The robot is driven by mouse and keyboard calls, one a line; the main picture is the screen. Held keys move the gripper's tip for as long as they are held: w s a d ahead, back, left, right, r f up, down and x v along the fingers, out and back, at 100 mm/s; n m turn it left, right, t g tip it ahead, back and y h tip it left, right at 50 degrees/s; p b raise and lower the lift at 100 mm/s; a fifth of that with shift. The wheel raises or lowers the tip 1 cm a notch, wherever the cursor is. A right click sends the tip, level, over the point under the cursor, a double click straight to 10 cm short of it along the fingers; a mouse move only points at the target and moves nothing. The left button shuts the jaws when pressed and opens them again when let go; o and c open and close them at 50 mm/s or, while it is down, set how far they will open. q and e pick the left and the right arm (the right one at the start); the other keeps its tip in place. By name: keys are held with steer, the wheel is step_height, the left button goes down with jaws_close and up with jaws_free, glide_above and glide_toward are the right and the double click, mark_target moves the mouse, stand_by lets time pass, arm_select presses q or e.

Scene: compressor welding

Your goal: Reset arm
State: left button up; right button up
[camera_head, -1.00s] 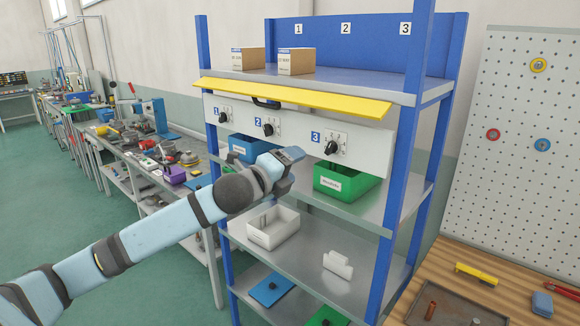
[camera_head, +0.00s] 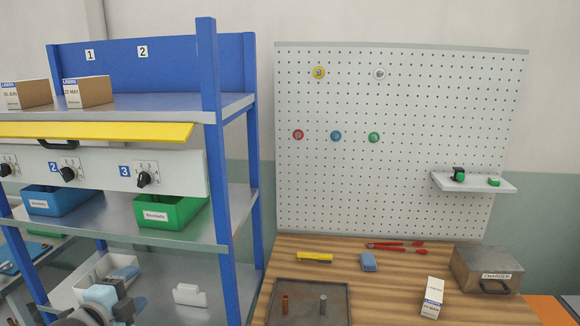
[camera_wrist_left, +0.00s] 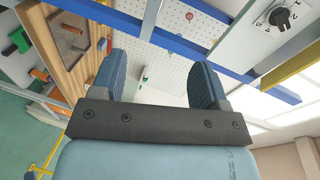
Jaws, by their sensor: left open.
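My left arm and gripper (camera_head: 125,294) show at the lower left of the head view, in front of the shelf's lower level. In the left wrist view the two blue fingers of my left gripper (camera_wrist_left: 158,85) stand wide apart with nothing between them. The blue-framed shelf (camera_head: 222,190) stands on the left, with a panel of rotary knobs (camera_head: 146,178) under a yellow flap (camera_head: 100,131). My right gripper is not in either view.
The shelf holds a blue bin (camera_head: 60,199), a green bin (camera_head: 168,213) and cardboard boxes (camera_head: 88,92). On the right is a wooden workbench (camera_head: 385,297) with a tray (camera_head: 307,302), a charger box (camera_head: 487,270) and tools (camera_head: 396,246). A pegboard (camera_head: 400,100) stands behind it.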

arm_select(q)
steer(key=s+d+f+n+g, duration=0.1)
steer(key=s+d+f+n, duration=0.3)
steer(key=s+f, duration=0.4)
steer(key=s+d+f+n+g, duration=0.2)
steer(key=s+d+f+n, duration=0.3)
steer(key=s+f, duration=0.4)
steer(key=s+d+f+n+g, duration=0.1)
steer(key=s+d+f+n, duration=0.3)
steer(key=s+f, duration=0.5)
step_height(320, 180, down, 4)
steer(key=n, duration=0.2)
steer(key=shift+s+d+f+n+g, duration=0.2)
steer(key=shift+d+n+g, duration=0.1)
steer(key=shift+d+g, duration=0.1)
